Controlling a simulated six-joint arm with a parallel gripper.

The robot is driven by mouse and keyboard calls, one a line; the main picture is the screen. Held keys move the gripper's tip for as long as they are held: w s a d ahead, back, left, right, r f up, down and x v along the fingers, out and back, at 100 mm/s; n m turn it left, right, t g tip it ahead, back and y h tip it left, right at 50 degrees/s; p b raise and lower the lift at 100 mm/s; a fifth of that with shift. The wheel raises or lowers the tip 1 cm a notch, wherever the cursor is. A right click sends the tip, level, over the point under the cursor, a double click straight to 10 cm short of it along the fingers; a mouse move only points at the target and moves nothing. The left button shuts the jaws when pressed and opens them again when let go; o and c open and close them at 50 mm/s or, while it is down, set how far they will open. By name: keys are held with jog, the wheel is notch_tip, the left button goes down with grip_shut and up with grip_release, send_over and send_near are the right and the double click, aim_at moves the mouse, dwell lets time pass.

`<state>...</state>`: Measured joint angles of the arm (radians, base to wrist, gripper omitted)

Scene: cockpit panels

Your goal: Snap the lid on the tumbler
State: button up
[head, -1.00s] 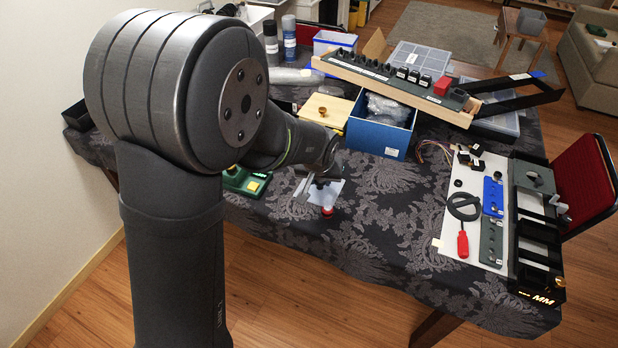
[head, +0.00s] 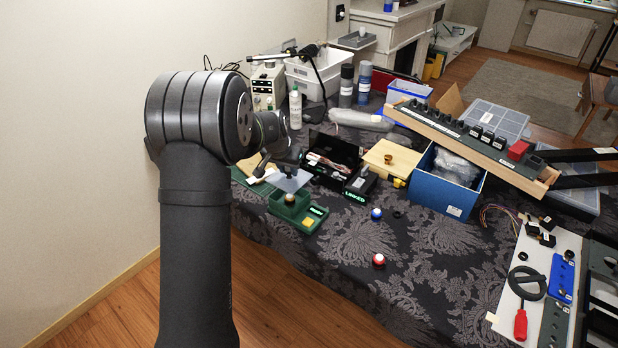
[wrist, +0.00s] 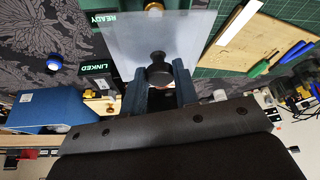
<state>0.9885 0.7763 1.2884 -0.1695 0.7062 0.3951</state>
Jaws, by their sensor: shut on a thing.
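A clear, flat square sheet (head: 297,183) with a dark knob, likely the lid, hangs level under my gripper (head: 287,167). In the wrist view my gripper (wrist: 158,76) is shut on the knob, and the clear sheet (wrist: 185,38) spreads beyond the fingers. Just below in the head view is a green fixture (head: 296,212) with a small, pale, round-topped piece (head: 290,198) in it, possibly the tumbler. A brass-coloured round part (wrist: 153,9) shows at the sheet's far edge in the wrist view. The sheet looks apart from the fixture; the exact gap is unclear.
A black box lettered LINKED (head: 361,183) stands right of the fixture, near a wooden box (head: 391,160) and a blue bin (head: 443,188). A red-topped button (head: 378,261) and blue button (head: 376,214) stand on the cloth. The front cloth is mostly clear.

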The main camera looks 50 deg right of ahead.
aim_at(286, 180)
jog(key=shift+w+f, duration=0.15)
jog(key=shift+f, duration=2.7)
jog(key=shift+f, duration=0.5)
dwell(0.6)
jog(key=o, duration=1.6)
jog(key=shift+c, duration=0.2)
jog(key=shift+r, duration=3.5)
